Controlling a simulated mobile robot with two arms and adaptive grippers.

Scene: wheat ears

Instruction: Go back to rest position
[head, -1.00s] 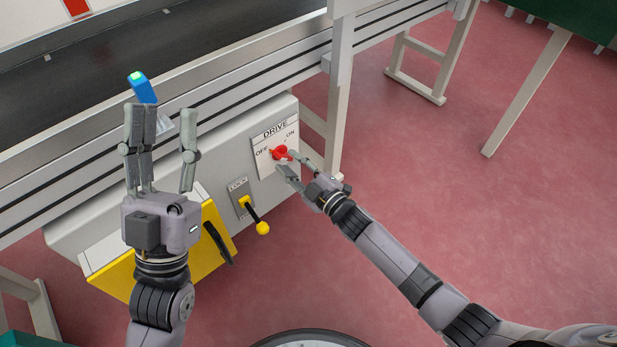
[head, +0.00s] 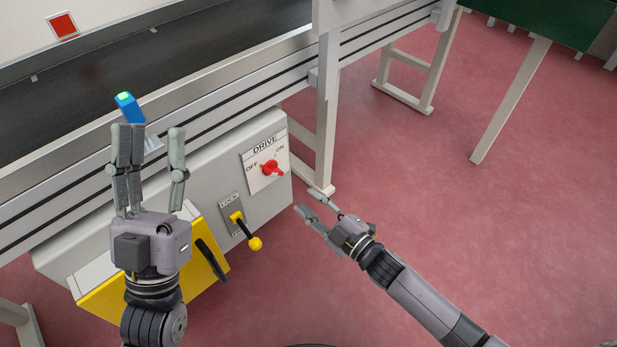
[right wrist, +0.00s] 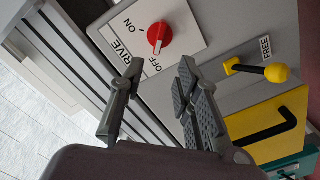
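My right gripper (head: 308,204) is open and empty, over the red floor just right of the control box (head: 270,205). Its spread fingers also show in the right wrist view (right wrist: 158,78). The red DRIVE knob (head: 270,168) is on a white plate on the box, left of and above this gripper, not touched. In the right wrist view the knob (right wrist: 159,36) seems to point to OFF. My left gripper (head: 148,138) is open, its fingers pointing up the picture in front of the box and conveyor. I see nothing held between them.
A blue device with a green top (head: 128,106) is at the conveyor (head: 225,65) edge, just beyond my left fingertips. A yellow-knobbed lever (head: 254,243) sticks out below the DRIVE plate. A yellow panel (head: 170,270) with a black handle is lower left.

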